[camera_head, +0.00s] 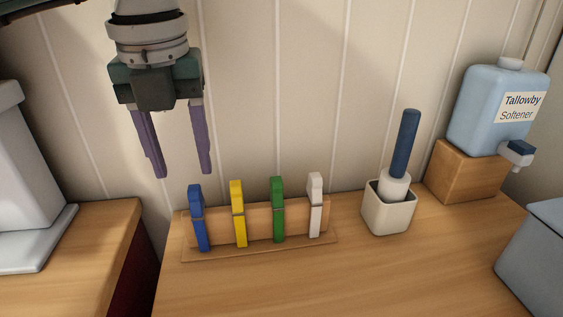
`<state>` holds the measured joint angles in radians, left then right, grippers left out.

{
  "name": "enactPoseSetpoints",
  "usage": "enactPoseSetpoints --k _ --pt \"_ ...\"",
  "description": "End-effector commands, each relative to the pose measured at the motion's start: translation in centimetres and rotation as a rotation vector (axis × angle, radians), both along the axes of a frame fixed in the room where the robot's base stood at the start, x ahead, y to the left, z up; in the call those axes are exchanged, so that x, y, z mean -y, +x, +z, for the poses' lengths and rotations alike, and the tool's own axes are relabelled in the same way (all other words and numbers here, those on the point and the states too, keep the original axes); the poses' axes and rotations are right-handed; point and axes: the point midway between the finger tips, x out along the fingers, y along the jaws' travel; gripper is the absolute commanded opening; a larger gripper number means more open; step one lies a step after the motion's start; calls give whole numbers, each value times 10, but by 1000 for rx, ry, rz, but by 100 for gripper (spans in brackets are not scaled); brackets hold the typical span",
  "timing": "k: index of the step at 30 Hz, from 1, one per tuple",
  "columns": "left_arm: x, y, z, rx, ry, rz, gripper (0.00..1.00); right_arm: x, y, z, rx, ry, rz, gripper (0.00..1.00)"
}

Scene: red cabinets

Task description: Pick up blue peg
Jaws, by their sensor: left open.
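The blue peg (199,222) stands upright, clipped at the left end of a small wooden rack (258,250) on the counter. A yellow peg (238,214), a green peg (277,211) and a white peg (315,207) stand to its right on the same rack. My left gripper (184,172) points down with its two purple fingers spread apart and nothing between them. In the picture its fingertips show just above the top of the blue peg; the depth between them is hard to tell. My right gripper is not in view.
A white pot (389,218) with a blue-handled brush (405,143) stands right of the rack. A blue softener bottle (493,108) sits on a wooden block (464,172) at the back right. A grey-blue box (535,262) is at the right edge. The front counter is clear.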

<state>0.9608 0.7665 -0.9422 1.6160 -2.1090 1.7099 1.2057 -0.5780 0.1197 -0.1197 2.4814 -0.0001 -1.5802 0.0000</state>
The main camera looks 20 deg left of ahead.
Motion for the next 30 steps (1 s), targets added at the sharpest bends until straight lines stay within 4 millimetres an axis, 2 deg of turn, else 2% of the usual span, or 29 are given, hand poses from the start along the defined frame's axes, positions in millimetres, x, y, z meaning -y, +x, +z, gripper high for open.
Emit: enactPoseSetpoints --k 5,13,22,30 --pt "0 2 -16 -1 0 0 55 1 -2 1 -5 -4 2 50" --pt "0 9 -55 -1 0 1 55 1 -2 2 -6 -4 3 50" --pt "0 10 -61 1 0 -1 55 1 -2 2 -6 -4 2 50" --pt "0 10 -60 1 0 -1 25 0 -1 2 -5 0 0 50"
